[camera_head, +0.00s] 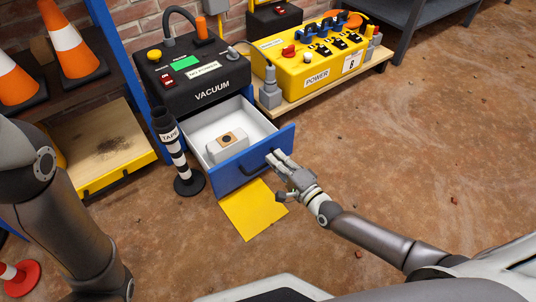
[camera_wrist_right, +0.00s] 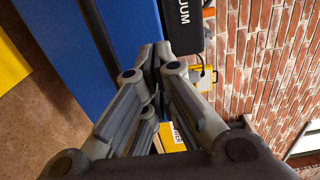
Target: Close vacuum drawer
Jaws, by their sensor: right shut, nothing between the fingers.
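The vacuum drawer is pulled out below the black vacuum unit (camera_head: 192,75). It has a blue front (camera_head: 228,176) with a dark handle (camera_head: 262,166) and a white inside. A white block with a tan top (camera_head: 227,145) lies in it. My right gripper (camera_head: 274,158) is shut and empty, its fingertips at the right part of the drawer front, near the handle. Whether they touch it, I cannot tell. In the right wrist view the closed fingers (camera_wrist_right: 155,60) point toward the blue front (camera_wrist_right: 75,50). My left arm shows at the left, but its gripper does not.
A black-and-white tape post (camera_head: 176,155) stands close to the drawer's left side. A yellow power box (camera_head: 310,65) sits on a bench to the right. A yellow plate (camera_head: 252,208) lies on the floor below the drawer. The floor to the right is mostly clear.

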